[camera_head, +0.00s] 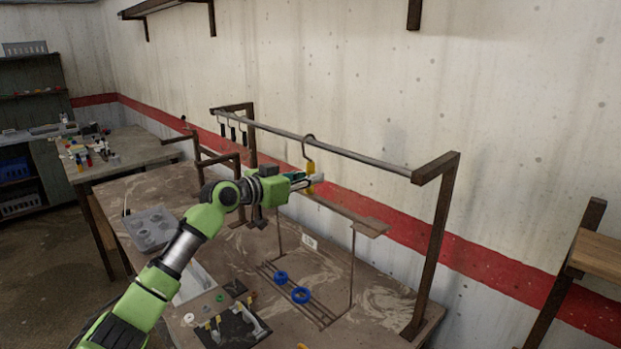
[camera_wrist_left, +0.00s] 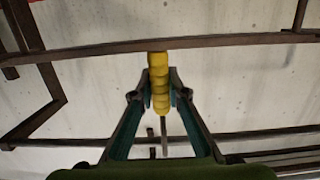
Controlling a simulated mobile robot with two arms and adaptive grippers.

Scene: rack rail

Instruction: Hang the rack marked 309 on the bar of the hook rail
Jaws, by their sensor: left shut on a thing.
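The hook rail's grey bar (camera_head: 360,157) runs across a brown frame above the table. The rack has a dark hook (camera_head: 308,140), a yellow grip (camera_head: 310,168), a brown crosspiece (camera_head: 350,215), thin side rods and what looks like a slatted bottom (camera_head: 320,312). A small white label (camera_head: 309,241) shows between the rods; its number is too small to read. My left gripper (camera_head: 308,181) is shut on the yellow grip, also seen between its fingers in the left wrist view (camera_wrist_left: 158,85). The hook overlaps the bar; I cannot tell if it bears on it. My right gripper is out of view.
Several dark hooks (camera_head: 232,128) hang at the bar's left end. Blue rings (camera_head: 300,295) lie at the slatted bottom. A grey tray (camera_head: 150,230) and small parts stand at the table's front left. The bar right of the hook is clear up to the brown post (camera_head: 440,225).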

